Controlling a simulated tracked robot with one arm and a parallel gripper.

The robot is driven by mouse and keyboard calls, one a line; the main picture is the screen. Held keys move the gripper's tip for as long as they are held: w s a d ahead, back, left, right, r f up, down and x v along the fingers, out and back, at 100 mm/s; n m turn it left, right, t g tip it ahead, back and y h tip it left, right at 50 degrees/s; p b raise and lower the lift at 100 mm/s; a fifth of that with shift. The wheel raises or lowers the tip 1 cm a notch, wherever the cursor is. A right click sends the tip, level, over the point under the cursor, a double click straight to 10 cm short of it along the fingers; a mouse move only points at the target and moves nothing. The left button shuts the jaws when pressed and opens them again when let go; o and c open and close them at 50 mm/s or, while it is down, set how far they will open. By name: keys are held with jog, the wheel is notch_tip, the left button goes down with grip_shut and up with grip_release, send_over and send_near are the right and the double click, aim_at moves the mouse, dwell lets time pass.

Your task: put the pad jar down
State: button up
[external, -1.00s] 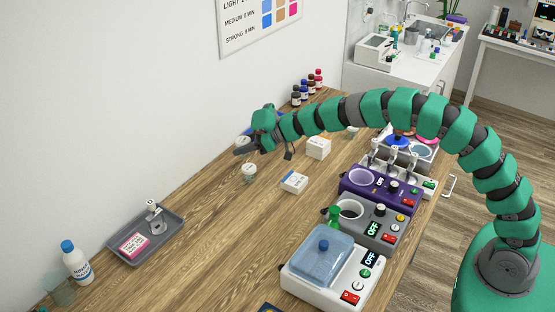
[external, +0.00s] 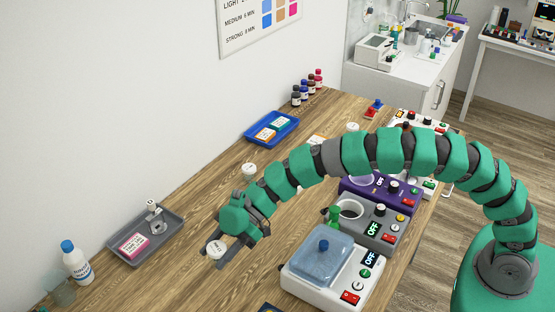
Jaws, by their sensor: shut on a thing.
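The pad jar (external: 215,250), a small white jar with a round, lettered lid, is at the end of my gripper (external: 223,242) in the external view. My gripper's dark fingers are shut on it, over the left middle of the wooden table (external: 190,290). The jar's lower part is mostly hidden, and I cannot tell whether it touches the table or hangs just above it. A second white round-lidded jar (external: 249,170) stands on the table behind my gripper.
A grey tray (external: 172,242) with a pink box and a small metal device lies to the left. A white bath with a blue lid (external: 320,258) stands at right. A blue tray (external: 287,133) lies farther back. The tabletop left and in front of the jar is clear.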

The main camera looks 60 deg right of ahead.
jog(key=f, duration=0.3)
jog(key=f+b, duration=0.1)
jog(key=f, duration=0.1)
jog(key=shift+s+a+f, duration=0.15)
jog(key=shift+s+a, duration=0.15)
jog(key=shift+s, duration=0.05)
jog(key=shift+f+b, duration=0.35)
jog(key=shift+f, duration=2.2)
jog(key=shift+r, duration=0.1)
jog(key=o, duration=1)
jog(key=v, duration=1.2)
jog(key=shift+w+d+p, duration=0.1)
jog(key=shift+w+p, duration=0.05)
jog(key=shift+p, duration=0.2)
